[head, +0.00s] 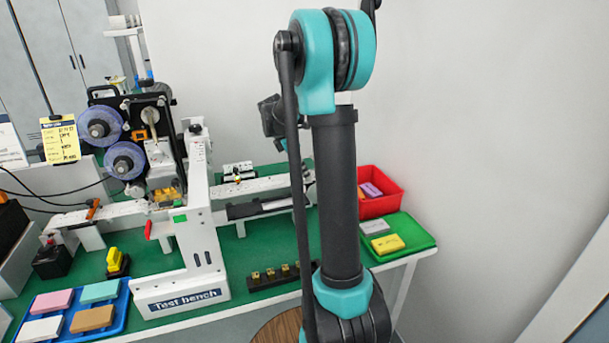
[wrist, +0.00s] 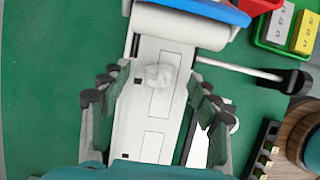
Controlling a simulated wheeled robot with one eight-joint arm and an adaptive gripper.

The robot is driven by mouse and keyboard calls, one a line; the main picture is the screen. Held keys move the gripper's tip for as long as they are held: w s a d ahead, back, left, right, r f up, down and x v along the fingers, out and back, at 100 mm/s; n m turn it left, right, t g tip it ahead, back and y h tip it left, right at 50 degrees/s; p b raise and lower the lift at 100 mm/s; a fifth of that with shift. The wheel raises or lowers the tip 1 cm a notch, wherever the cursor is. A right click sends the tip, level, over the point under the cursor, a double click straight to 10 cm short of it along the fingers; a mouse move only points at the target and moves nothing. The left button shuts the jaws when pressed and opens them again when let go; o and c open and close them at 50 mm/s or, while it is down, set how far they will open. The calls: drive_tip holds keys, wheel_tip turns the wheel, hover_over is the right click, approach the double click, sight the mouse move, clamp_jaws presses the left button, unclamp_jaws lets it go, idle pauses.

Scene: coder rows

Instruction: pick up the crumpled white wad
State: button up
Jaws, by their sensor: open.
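The crumpled white wad (wrist: 160,76) lies on a white strip (wrist: 148,125) printed with thin rectangles, in the upper middle of the wrist view. My gripper (wrist: 158,92) is open, with one finger on each side of the strip. The wad lies between the two fingers as seen from the wrist, with clear gaps on both sides. The height of the fingers above it is hard to tell. In the head view my arm covers part of the bench, and I cannot make out the wad there.
A white roller (wrist: 180,25) crosses the strip's far end. A green tray (head: 404,236) and a red bin (head: 392,203) stand at the bench's right. The labelling machine (head: 203,215) and a blue tray (head: 119,317) are at the left. A dark block with brass pieces (head: 274,279) sits in front.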

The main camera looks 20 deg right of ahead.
drive_tip(key=c, duration=0.8)
drive_tip(key=shift+r, duration=0.1)
drive_tip(key=shift+c, duration=0.2)
wheel_tip(320, 180, up, 20)
idle(0.4)
